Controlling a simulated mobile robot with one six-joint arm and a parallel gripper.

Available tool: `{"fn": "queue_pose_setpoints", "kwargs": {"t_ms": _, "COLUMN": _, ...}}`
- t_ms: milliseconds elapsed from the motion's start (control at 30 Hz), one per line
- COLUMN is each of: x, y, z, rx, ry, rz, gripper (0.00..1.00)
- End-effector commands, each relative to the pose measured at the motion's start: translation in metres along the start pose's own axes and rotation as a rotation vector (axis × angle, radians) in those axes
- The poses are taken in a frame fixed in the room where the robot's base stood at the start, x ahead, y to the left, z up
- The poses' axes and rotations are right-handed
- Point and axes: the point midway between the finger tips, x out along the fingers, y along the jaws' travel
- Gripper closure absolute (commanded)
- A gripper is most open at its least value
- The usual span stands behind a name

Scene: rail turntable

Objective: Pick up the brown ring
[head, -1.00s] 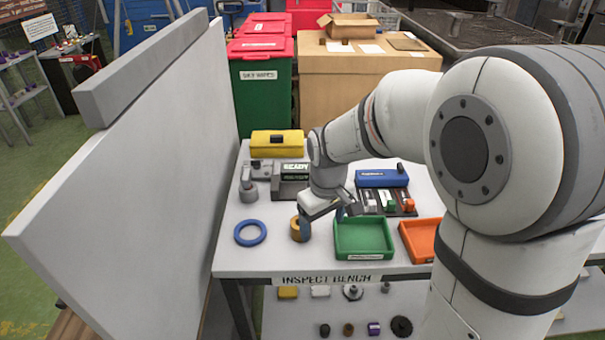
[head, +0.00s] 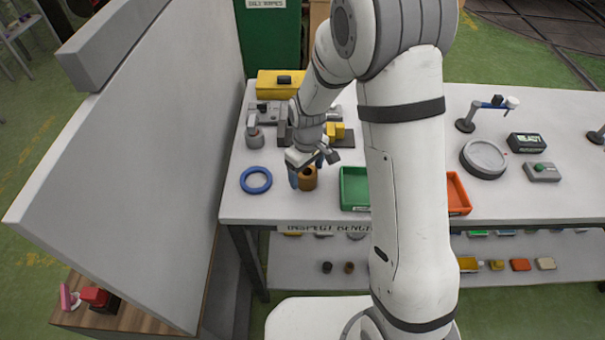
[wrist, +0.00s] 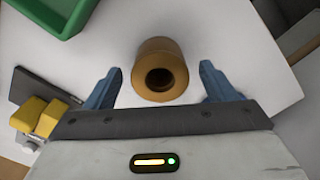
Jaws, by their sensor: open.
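The brown ring (head: 308,178) stands on the bench near its front edge, just right of a blue ring (head: 256,180). In the wrist view the brown ring (wrist: 160,72) looks like a short, thick-walled cylinder with a dark hole in its top. My gripper (head: 307,172) is right at the brown ring in the head view. In the wrist view its two blue fingers (wrist: 160,82) are apart, one on each side of the ring, with a gap on both sides. The gripper is open and holds nothing.
A green tray (head: 354,188) and an orange tray (head: 458,193) stand to the right, partly behind my arm. A tall grey panel (head: 130,170) borders the bench (head: 240,208) on the left. A grey fixture and a yellow box (head: 283,84) are behind.

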Motion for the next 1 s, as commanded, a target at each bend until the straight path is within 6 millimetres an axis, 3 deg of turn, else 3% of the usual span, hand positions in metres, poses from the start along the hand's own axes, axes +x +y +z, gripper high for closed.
{"fn": "queue_pose_setpoints", "kwargs": {"t_ms": 300, "x": 0.0051, "y": 0.0017, "z": 0.0010, "rx": 0.005, "ry": 0.000, "rz": 0.000, "gripper": 0.24}}
{"fn": "queue_pose_setpoints", "kwargs": {"t_ms": 1000, "x": 0.0047, "y": 0.0024, "z": 0.0012, "rx": 0.006, "ry": 0.001, "rz": 0.000, "gripper": 0.81}}
